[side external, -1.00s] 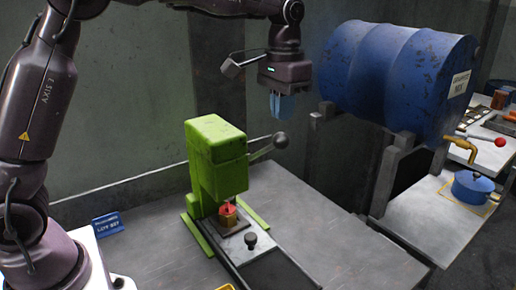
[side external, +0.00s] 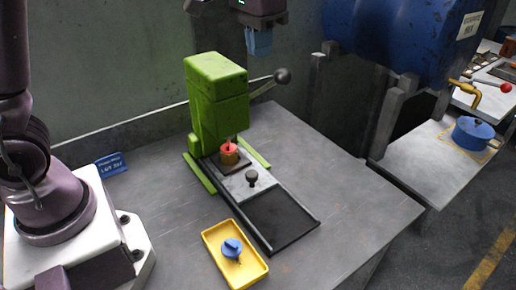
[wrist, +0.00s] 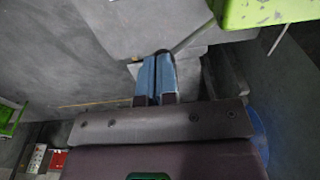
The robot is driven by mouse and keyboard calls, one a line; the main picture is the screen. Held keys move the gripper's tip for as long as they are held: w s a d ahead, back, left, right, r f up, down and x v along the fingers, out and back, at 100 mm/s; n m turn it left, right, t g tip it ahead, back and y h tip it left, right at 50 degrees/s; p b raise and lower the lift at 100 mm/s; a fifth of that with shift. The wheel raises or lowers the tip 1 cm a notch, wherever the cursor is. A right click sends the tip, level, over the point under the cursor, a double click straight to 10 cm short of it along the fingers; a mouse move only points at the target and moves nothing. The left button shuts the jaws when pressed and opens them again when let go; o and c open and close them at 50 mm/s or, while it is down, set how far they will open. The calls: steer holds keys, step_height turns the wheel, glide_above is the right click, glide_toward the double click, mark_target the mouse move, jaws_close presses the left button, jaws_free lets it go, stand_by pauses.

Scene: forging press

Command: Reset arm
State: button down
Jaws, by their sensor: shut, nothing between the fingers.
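My gripper (side external: 259,42) is at the top of the side external view, raised above and behind the green press (side external: 216,95). Its blue fingers are shut and empty. In the wrist view my gripper (wrist: 156,78) shows its two blue fingers side by side, with part of the green press (wrist: 265,12) at the top right. The press has a lever with a dark knob (side external: 282,76) on its right. Under the press head a small orange-brown workpiece with a red top (side external: 229,152) sits on a plate. The gripper is apart from all of these.
A yellow tray (side external: 259,270) with a blue knobbed object (side external: 232,248) lies at the table's front. A large blue drum (side external: 400,35) on a stand is at right, with a blue pot (side external: 472,133) below. The table's right side is clear.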

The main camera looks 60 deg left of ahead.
steer(key=s+a+t, duration=0.1)
steer(key=s+t, duration=0.3)
steer(key=s, duration=1.6)
steer(key=shift+a+t, duration=0.2)
steer(key=shift+t, duration=0.1)
steer(key=shift+r, duration=0.1)
